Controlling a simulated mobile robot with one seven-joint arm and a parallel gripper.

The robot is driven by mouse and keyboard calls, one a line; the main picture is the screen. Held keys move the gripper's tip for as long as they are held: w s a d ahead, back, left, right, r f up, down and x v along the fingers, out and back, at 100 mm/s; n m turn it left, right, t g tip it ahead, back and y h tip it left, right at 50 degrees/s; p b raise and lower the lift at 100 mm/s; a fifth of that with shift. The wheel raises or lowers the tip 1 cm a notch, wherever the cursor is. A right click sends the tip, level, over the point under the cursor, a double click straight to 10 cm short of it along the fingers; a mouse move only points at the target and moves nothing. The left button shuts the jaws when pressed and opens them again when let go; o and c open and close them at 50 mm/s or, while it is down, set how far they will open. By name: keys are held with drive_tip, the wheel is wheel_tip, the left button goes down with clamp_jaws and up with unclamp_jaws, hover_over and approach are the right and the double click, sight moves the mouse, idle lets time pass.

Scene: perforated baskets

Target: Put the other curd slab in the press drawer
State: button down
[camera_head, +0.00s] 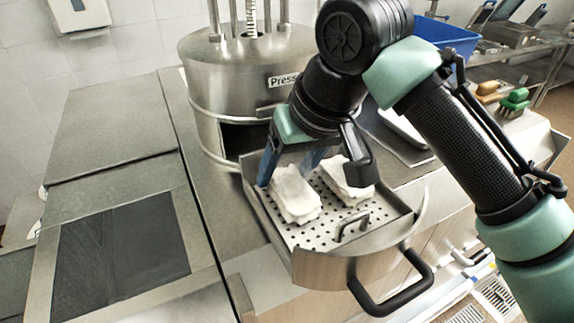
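The press drawer (384,219) is pulled out of the steel press (215,75). It has a perforated floor, a small inner handle and a curved front. Two whitish curd slabs lie side by side in it: a left slab (295,196) and a right slab (349,193). My gripper (288,177) is over the back left of the drawer, with its blue fingers apart. The left slab's far end shows between or just in front of the fingers; I cannot tell whether they touch it. My gripper partly covers the right slab's far end.
A black handle (400,293) sticks out from the drawer front. A pale tray (405,128) lies on the counter behind my arm. A blue bin (447,36) and a green brush (514,101) are at the back right. The left counter (115,140) is clear.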

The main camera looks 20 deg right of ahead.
unclamp_jaws()
drive_tip(key=shift+r+p, duration=3.6)
drive_tip(key=shift+r, duration=0.45)
